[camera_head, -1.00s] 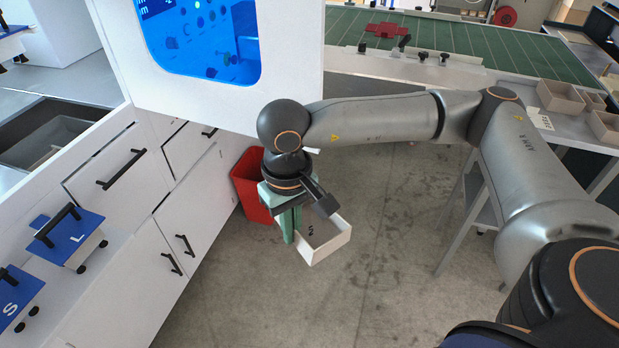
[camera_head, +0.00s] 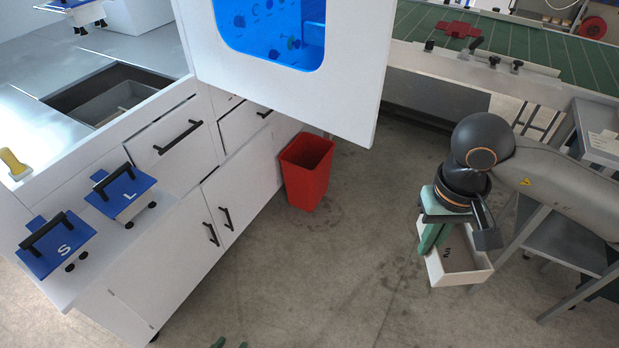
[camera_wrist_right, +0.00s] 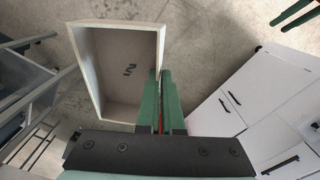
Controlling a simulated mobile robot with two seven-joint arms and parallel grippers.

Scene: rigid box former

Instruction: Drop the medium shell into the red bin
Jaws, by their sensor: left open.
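The red bin (camera_head: 306,185) stands on the floor beside the white cabinet, left of centre in the head view. My right gripper (camera_head: 432,240) is shut on one wall of a pale open-topped box shell (camera_head: 460,272) and holds it above the floor, well to the right of the bin. In the right wrist view the fingers (camera_wrist_right: 161,78) pinch the right wall of the shell (camera_wrist_right: 88,75).
The white cabinet's blue-windowed panel (camera_head: 360,75) juts out above and behind the bin. Blue S (camera_head: 56,244) and L (camera_head: 120,190) handled blocks sit on the cabinet ledge. A metal table (camera_head: 560,240) stands at right. Floor between bin and shell is clear.

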